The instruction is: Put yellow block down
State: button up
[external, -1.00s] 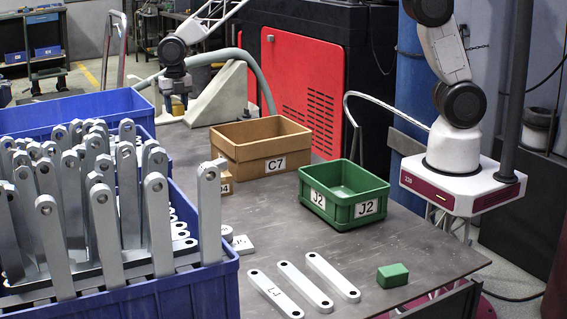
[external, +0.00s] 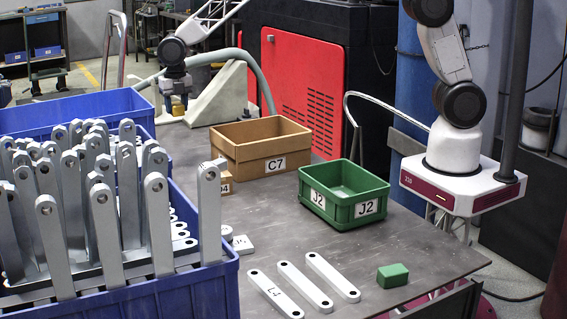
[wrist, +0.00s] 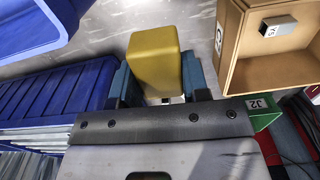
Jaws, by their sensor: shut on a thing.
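The yellow block (wrist: 153,60) is between the two blue fingers of my gripper (wrist: 157,78) in the wrist view. The gripper is shut on it, and the block sticks out past the fingers over grey surface. In the external view my gripper (external: 176,100) points down at the back of the table, behind the blue bins and left of the brown C7 bin.
The brown bin (external: 262,148) and green J2 bin (external: 343,197) stand on the table. Blue bins, one full of metal brackets (external: 157,215), fill the left. A green block (external: 392,275) and three flat bars (external: 305,285) lie in front. A pale wedge (external: 222,97) is beside my gripper.

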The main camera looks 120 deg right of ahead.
jog(key=w+a+f, duration=0.1)
jog(key=a+f, duration=0.1)
jog(key=a, duration=1)
jog(key=a+f, duration=0.2)
jog(key=a, duration=1.1)
send_over(252, 223)
notch_tip(252, 223, down, 4)
jog(key=shift+r, duration=0.2)
jog(key=shift+f, duration=0.1)
jog(key=shift+f, duration=3.05)
jog(key=shift+f, duration=0.15)
jog(key=shift+f, duration=1.7)
jog(key=shift+f, duration=0.15)
jog(key=o, duration=1)
